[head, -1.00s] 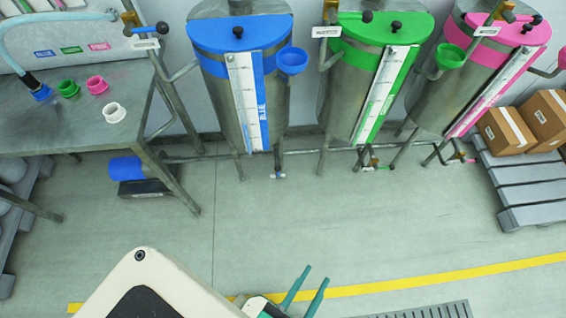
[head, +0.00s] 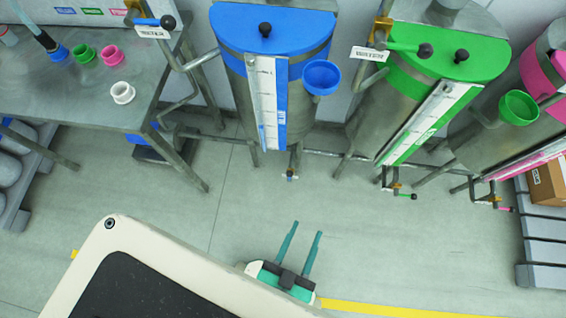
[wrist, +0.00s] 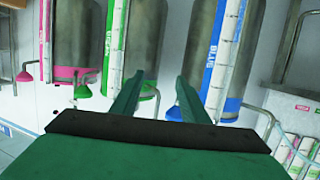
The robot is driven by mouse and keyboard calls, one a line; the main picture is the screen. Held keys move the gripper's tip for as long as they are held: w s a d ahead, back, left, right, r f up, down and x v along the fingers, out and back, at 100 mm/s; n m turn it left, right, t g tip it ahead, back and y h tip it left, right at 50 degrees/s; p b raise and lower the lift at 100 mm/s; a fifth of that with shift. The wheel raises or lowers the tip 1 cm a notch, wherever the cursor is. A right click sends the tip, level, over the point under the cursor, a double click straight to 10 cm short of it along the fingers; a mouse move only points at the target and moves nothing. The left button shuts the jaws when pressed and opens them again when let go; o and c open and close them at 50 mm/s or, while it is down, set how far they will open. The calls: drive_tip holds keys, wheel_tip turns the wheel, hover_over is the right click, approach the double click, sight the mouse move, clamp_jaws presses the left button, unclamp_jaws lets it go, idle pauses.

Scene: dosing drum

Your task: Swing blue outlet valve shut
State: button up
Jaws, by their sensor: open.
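The blue drum (head: 270,70) stands at upper middle in the head view, with a blue lid and a white level scale. Its small outlet valve (head: 291,176) sits low beneath the drum; a blue bit shows on it, but its handle's angle is too small to tell. My gripper (head: 307,228) is open and empty, below the outlet valve in the picture and apart from it. In the wrist view, my gripper's two green fingers (wrist: 157,78) are spread, with the blue drum (wrist: 225,55) to their right. I cannot make out the outlet valve there.
The green drum (head: 425,90) and pink drum (head: 540,110) stand to the right. A steel table (head: 60,110) with coloured fittings is at left. A blue-handled valve (head: 152,22) sits high beside the blue drum. The floor (head: 230,220) before the drums is clear.

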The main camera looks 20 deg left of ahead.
drive_tip(key=w+a+f+n+g+y, duration=0.1)
drive_tip(key=w+f, duration=0.2)
drive_tip(key=f, duration=0.4)
drive_tip(key=w+a+f+g, duration=0.1)
drive_tip(key=w+f+g, duration=0.15)
drive_tip(key=f, duration=0.45)
drive_tip(key=n+g+y, duration=0.1)
drive_tip(key=n+g, duration=0.2)
drive_tip(key=g, duration=0.1)
approach(290, 176)
drive_tip(key=s+d, duration=0.3)
drive_tip(key=d, duration=0.2)
drive_tip(key=w+a+f+g, duration=0.1)
drive_tip(key=w+a, duration=0.1)
drive_tip(key=w+a+f+g, duration=0.1)
drive_tip(key=w+a, duration=0.1)
drive_tip(key=w, duration=0.1)
drive_tip(key=w+a+f+n+g, duration=0.1)
drive_tip(key=w+a+f, duration=0.1)
drive_tip(key=w, duration=0.1)
drive_tip(key=shift+f+g, duration=0.1)
drive_tip(key=shift+g, duration=0.15)
drive_tip(key=x, duration=1)
drive_tip(key=shift+f, duration=0.25)
clamp_jaws()
drive_tip(key=shift+a, duration=0.1)
